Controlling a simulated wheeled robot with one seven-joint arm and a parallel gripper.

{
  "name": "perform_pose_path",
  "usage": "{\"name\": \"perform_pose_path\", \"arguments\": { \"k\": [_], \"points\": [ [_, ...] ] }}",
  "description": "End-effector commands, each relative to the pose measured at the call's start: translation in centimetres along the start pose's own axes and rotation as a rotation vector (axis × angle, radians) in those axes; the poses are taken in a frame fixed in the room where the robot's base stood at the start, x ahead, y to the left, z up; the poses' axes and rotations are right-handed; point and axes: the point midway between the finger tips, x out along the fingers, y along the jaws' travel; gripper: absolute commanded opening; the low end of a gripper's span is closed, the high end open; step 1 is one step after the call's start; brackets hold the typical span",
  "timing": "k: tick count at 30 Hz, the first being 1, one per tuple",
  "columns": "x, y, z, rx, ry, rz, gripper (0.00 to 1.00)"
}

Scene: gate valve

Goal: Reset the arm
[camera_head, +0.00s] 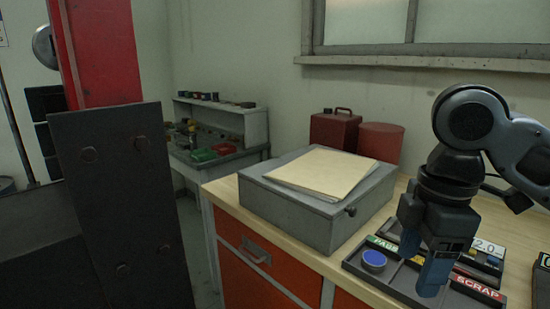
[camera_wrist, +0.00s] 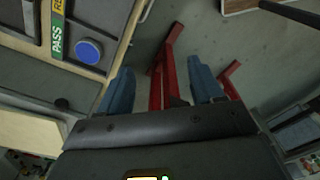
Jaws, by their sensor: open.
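My gripper (camera_head: 422,266) hangs pointing down at the right of the head view, over or just in front of the sorting tray (camera_head: 362,256). In the wrist view my gripper (camera_wrist: 161,85) shows two blue fingers spread apart with nothing between them. My arm bends up and out of the head view at the right. A blue-topped round disc (camera_head: 374,259) sits in the tray near the green PASS label, left of my gripper. The disc (camera_wrist: 89,51) is also outside the fingers at the upper left of the wrist view. No gate valve can be made out.
A grey box (camera_head: 290,215) with folders (camera_head: 322,172) on top stands on the wooden bench, left of the tray. A red canister (camera_head: 335,131) and a red drum (camera_head: 380,142) are behind it. A dark bolted plate (camera_head: 122,210) and red column fill the left.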

Motion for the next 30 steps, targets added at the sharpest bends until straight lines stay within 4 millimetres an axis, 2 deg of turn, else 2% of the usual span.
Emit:
{"name": "perform_pose_path", "arguments": {
  "k": [8,14,17,24,30],
  "points": [
    [1.1,0.0,-3.6,0.011,0.134,0.032,0.66],
    [1.8,-0.1,-7.3,0.033,0.285,0.064,0.66],
    [2.0,-0.2,-9.7,0.055,0.385,0.083,0.66],
    [2.2,-0.8,-16.7,0.180,0.733,0.134,0.66],
    [1.8,-1.3,-20.4,0.346,1.007,0.169,0.66]
  ]
}}
